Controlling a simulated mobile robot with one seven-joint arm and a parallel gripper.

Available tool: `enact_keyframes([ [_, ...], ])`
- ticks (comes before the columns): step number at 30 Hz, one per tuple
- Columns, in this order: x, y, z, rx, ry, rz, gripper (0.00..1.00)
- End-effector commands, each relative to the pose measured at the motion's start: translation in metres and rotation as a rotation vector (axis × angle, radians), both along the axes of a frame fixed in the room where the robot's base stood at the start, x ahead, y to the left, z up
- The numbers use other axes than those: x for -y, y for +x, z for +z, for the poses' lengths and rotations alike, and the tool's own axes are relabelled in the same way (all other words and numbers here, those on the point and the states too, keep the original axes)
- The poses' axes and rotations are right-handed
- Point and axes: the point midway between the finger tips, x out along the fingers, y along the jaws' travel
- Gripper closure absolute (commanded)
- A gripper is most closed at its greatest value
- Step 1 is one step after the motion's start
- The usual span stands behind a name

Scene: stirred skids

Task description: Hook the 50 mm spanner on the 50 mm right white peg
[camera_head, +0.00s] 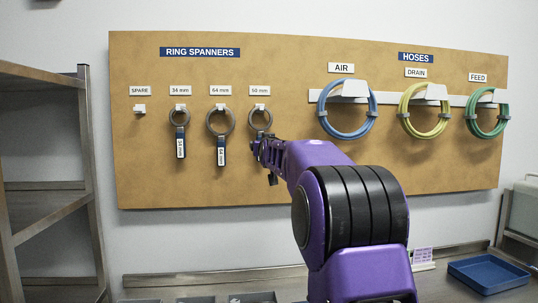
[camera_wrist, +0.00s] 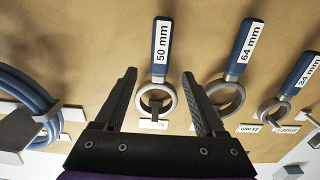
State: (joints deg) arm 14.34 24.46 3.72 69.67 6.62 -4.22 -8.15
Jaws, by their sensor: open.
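The 50 mm spanner (camera_head: 261,128) has a grey ring and a blue handle with a white "50 mm" tag. Its ring is around the white peg (camera_head: 260,106) under the 50 mm label, the rightmost spanner peg. In the wrist view, which is upside down, the spanner (camera_wrist: 157,82) also shows with its ring around the peg (camera_wrist: 154,105). My gripper (camera_head: 257,150) is at the spanner's handle and hides most of it in the head view. In the wrist view my gripper (camera_wrist: 159,74) is open, with a finger on each side of the spanner and visible gaps.
The 64 mm spanner (camera_head: 220,122) and 34 mm spanner (camera_head: 179,118) hang to the left. The spare peg (camera_head: 139,108) is empty. A blue hose coil (camera_head: 322,113) hangs to the right. Metal shelving (camera_head: 92,170) stands at the left; a blue tray (camera_head: 488,272) lies at lower right.

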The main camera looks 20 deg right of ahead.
Motion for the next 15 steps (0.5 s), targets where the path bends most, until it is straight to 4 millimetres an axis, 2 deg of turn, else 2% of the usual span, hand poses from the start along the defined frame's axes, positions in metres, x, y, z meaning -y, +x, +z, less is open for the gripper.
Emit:
enact_keyframes([
  [3,-0.004,-0.023,-0.001,0.001,0.0,-0.001,0.28],
  [15,-0.019,-0.095,-0.002,0.001,-0.002,-0.001,0.28],
])
